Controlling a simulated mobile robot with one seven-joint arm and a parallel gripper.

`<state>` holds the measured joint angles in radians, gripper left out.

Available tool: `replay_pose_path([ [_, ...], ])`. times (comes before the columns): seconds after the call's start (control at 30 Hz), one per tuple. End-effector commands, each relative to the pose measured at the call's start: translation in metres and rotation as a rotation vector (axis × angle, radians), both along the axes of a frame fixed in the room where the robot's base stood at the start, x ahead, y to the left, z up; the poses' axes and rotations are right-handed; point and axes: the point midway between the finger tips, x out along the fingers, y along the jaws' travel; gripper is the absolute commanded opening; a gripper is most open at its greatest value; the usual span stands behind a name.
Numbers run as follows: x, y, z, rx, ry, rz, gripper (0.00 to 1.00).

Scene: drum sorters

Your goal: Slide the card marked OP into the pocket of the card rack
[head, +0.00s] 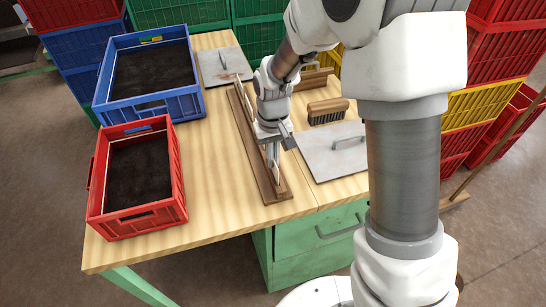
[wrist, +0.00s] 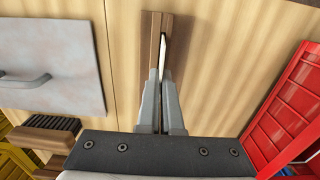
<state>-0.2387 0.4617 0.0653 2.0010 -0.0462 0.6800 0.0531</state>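The card rack (head: 246,132) is a long narrow wooden strip with a lengthwise slot, lying on the table. Its near end also shows in the wrist view (wrist: 151,32). My gripper (head: 273,148) is over the near part of the rack, pointing down. In the wrist view my gripper (wrist: 161,78) has its fingers closed on a thin white card (wrist: 163,46), seen almost edge-on. The card is upright in line with the slot; I cannot tell how deep it sits. Its marking is not readable. Another thin pale card (head: 238,83) stands at the rack's far end.
A blue crate (head: 192,104) and a red crate (head: 178,190) with dark contents stand left of the rack. A metal plate with a handle (head: 325,163) and a brush (head: 327,108) lie to the right. Another plate (head: 214,72) lies behind. Table between crates and rack is clear.

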Motion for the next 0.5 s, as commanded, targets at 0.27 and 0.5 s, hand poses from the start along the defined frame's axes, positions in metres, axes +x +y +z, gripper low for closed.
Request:
replay_pose_path([
  [0.27,-0.0001,0.0,-0.0067,0.0,0.001,0.0,0.0],
  [0.5,0.0,0.0,-0.0063,0.0,0.0,0.0,0.06],
])
